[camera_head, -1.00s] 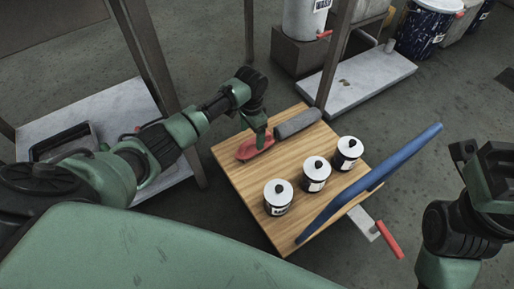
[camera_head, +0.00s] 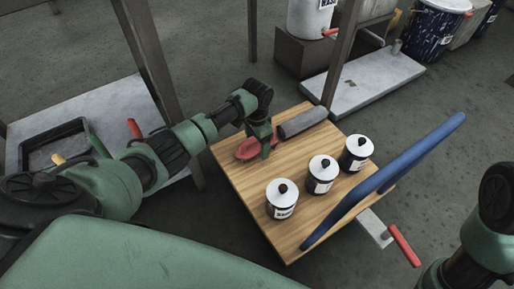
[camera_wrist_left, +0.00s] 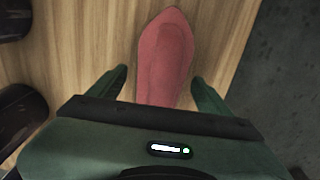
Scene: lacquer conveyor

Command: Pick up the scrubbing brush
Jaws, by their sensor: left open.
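The red, pointed object (camera_head: 246,150), which looks like the scrubbing brush, lies on the wooden board at its far left corner. In the left wrist view the brush (camera_wrist_left: 165,50) runs lengthwise between the fingers, with its pointed end away from the palm and its near end hidden by the gripper body. My left gripper (camera_head: 263,153) is open and points down over the brush; in the wrist view the open gripper (camera_wrist_left: 160,85) has one finger on each side of it. I see no clear grip contact. Only part of my right arm shows at the lower right; its gripper is out of view.
Several white-lidded cans (camera_head: 322,176) stand on the wooden board (camera_head: 290,238). A long blue bar (camera_head: 390,178) runs along its right side. A post (camera_head: 145,60) stands behind my left arm.

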